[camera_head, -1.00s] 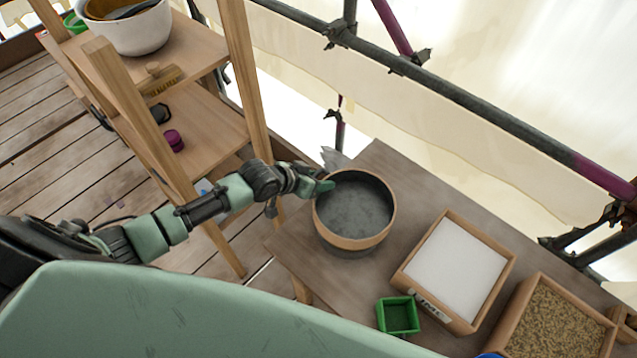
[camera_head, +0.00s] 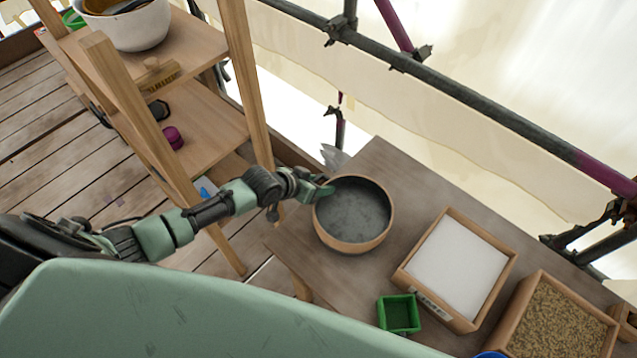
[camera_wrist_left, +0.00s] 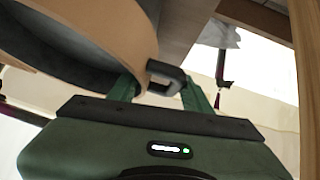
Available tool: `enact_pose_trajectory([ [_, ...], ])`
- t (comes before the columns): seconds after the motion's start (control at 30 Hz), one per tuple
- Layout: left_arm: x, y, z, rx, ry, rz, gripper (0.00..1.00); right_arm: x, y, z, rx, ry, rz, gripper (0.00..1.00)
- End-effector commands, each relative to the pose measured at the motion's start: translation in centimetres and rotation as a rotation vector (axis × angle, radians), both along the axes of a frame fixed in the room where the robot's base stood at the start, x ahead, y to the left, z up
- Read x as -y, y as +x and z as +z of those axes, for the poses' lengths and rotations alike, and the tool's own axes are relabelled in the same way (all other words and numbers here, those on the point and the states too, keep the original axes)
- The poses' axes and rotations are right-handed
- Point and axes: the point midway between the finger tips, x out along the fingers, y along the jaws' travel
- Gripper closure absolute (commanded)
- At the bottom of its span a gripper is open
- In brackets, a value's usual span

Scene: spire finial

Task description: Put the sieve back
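The sieve (camera_head: 353,217) is round, with a pale wooden hoop and a grey bottom. It is over the left end of the grey table (camera_head: 400,178), low and seemingly on the top. My left gripper (camera_head: 318,190) is at its upper left rim. In the left wrist view, the gripper's green fingers (camera_wrist_left: 160,90) stand on both sides of a dark lug at the hoop (camera_wrist_left: 140,45) and appear closed on it; the fingertips are partly hidden. My right gripper is not in view.
Right of the sieve are a wooden box of white powder (camera_head: 458,262), a small green box (camera_head: 399,314) and a box of tan grains (camera_head: 556,325). A wooden shelf (camera_head: 203,122) stands left, with a white bowl (camera_head: 138,28) on top. Scaffold rails run behind the table.

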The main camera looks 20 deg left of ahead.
Motion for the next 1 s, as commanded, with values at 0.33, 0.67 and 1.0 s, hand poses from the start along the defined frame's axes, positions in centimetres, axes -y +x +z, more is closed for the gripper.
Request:
enact_pose_trajectory([
  [0.33,0.0,0.0,0.1,0.0,0.0,0.0,0.32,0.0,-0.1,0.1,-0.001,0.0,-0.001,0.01],
  [0.67,-1.0,-1.8,3.0,0.0,0.004,-0.002,0.32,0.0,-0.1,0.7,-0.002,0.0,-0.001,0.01],
  [1.0,-3.2,-6.4,7.8,-0.001,0.003,-0.002,0.32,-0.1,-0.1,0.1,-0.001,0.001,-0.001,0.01],
])
